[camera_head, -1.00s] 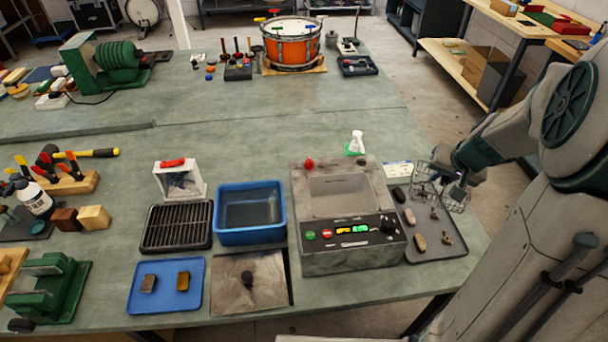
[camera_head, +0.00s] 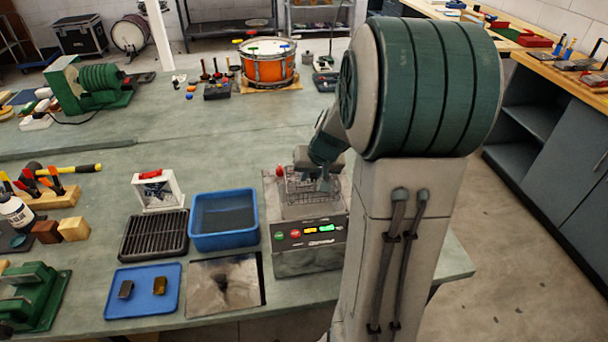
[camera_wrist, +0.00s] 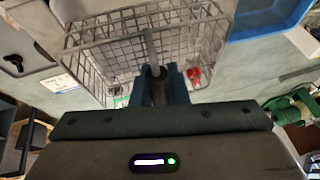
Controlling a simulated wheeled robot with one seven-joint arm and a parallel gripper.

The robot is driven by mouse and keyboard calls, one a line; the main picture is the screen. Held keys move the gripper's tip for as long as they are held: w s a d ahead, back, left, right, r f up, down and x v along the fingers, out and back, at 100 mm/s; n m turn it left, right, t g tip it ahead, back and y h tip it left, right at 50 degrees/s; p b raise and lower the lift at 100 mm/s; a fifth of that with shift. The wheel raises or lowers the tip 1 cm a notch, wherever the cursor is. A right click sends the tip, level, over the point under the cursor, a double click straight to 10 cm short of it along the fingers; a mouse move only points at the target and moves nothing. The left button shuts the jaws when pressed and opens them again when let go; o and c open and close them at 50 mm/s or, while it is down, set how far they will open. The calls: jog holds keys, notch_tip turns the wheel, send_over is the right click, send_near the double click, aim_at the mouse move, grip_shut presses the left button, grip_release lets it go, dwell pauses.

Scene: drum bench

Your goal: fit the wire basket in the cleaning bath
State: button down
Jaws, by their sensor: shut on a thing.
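The wire basket (camera_head: 299,187) is a silver mesh box over the opening of the cleaning bath (camera_head: 308,262), a grey metal unit with coloured buttons on its front. My gripper (camera_head: 325,183) is shut on the basket's handle. In the wrist view the fingers (camera_wrist: 158,88) grip the upright handle bar, and the basket (camera_wrist: 110,55) looks empty and slightly tilted in the picture. The basket's lower part overlaps the bath's opening in the head view. I cannot tell whether it hangs above the rim or dips inside. My arm hides the bath's right side.
A blue tub (camera_head: 223,240) stands close left of the bath, with a black rack (camera_head: 154,236) beyond it. A metal plate (camera_head: 240,287) and a blue tray (camera_head: 143,307) lie in front. A red knob (camera_head: 280,171) rises at the bath's back left corner.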

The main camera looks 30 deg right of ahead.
aim_at(309, 187)
jog(key=shift+a+f+b, duration=0.1)
jog(key=shift+f+b, duration=1.35)
jog(key=shift+f, duration=0.9)
notch_tip(309, 187, down, 5)
jog(key=b, duration=0.5)
jog(key=shift+f+b, duration=0.45)
jog(key=shift+b, duration=0.3)
jog(key=c, duration=1.3)
grip_release()
jog(key=shift+c, duration=0.2)
jog(key=v, duration=1.3)
jog(key=shift+s+r, duration=0.1)
jog(key=shift+r, duration=0.25)
